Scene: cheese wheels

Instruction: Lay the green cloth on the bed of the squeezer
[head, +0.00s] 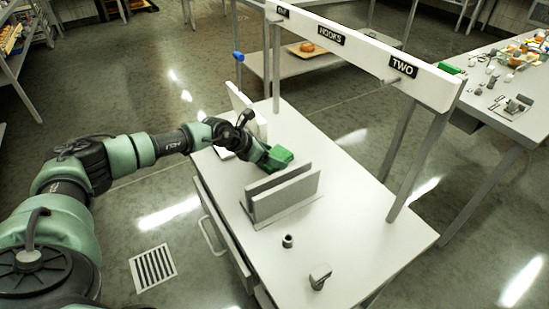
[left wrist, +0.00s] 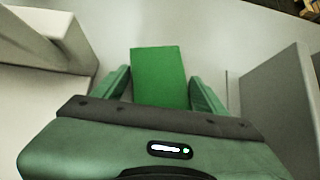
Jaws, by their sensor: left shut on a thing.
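The green cloth (head: 279,156) looks like a thick, folded flat slab in the head view. It also shows in the left wrist view (left wrist: 160,75), between the two green fingers. My left gripper (head: 268,157) is shut on it, low over the white table. A white upright piece (head: 241,104) with a base stands behind the gripper, and a blue-knobbed post (head: 238,57) rises near it. I cannot tell for sure whether this is the squeezer. Two parallel upright plates (head: 285,194) on a flat base stand just in front of the cloth. My right gripper is not in view.
A white beam (head: 365,53) with signs runs on posts along the table's far side. A small dark-rimmed cup (head: 287,241) and a grey fitting (head: 319,277) sit at the near end of the white table (head: 370,225). Its right part is clear. A cluttered table (head: 505,90) stands at right.

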